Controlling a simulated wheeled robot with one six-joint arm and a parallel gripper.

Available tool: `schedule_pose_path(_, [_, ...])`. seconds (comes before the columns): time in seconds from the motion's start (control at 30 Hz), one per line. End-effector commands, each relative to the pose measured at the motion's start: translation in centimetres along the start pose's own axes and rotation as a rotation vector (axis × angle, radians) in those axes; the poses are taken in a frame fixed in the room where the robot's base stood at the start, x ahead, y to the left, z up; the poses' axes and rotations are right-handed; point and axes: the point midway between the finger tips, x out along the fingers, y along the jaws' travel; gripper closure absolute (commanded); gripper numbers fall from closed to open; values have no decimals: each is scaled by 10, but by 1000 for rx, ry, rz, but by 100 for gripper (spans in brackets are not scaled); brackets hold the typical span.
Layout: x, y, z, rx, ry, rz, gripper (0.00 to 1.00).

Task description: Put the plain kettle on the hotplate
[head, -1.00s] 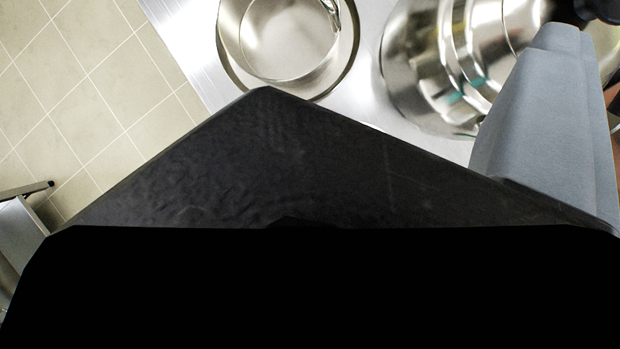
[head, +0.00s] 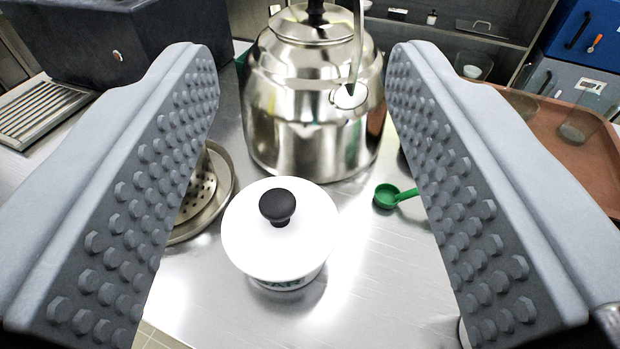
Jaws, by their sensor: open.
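My gripper (head: 305,62) is open, with a grey studded finger at each side of the view and nothing held. A large shiny steel kettle (head: 312,125) stands upright on the steel counter, seen between the fingers and apart from them. It has a black lid knob at the top and a spout facing me. No other kettle is in view. I cannot pick out a hotplate in this view.
A white lidded canister (head: 290,235) with a black knob stands in front of the kettle. A green scoop (head: 387,196) lies right of it. A round metal tray (head: 228,185) holds a perforated cup, left. A brown tray (head: 595,165) with glasses is at right. A dark box (head: 120,40) is back left.

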Motion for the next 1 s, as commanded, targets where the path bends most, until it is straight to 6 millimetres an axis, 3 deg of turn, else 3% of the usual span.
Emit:
schedule_pose_path(0.6, [107, 11, -91, -103, -455, -31, 54])
schedule_pose_path(1.0, [173, 19, -136, -171, -769, -137, 54])
